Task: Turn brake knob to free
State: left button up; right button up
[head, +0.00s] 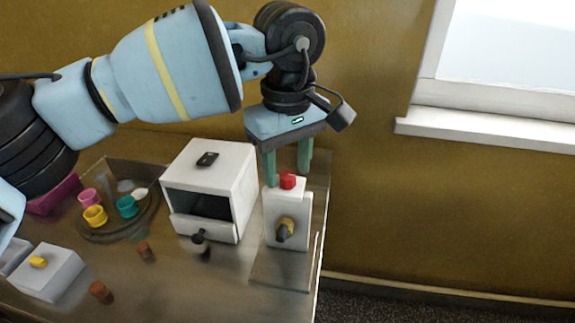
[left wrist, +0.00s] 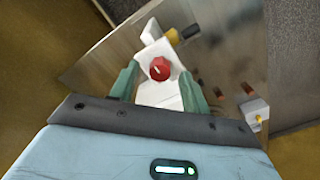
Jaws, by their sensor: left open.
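The red knob (head: 287,180), which I take as the brake knob, sits on top of a white upright block (head: 285,205) near the table's right edge. In the left wrist view the red knob (left wrist: 159,69) is round, with a pale pointer line on its top. My left gripper (head: 287,176) points down over it, with green fingers open on either side. In the left wrist view the fingers (left wrist: 160,74) show gaps to the knob. A yellow and black knob (head: 285,229) sticks out from the block's front. My right gripper is out of view.
A white open-fronted box (head: 209,175) with a black knob stands left of the block. Further left are a round tray (head: 118,234) with coloured cups, brown pieces (head: 100,291) and a white box with a yellow top part (head: 46,272). The wall stands close behind.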

pick_arm(q)
jog(key=shift+f, duration=0.4)
jog(key=shift+c, duration=0.5)
jog(key=c, duration=0.9)
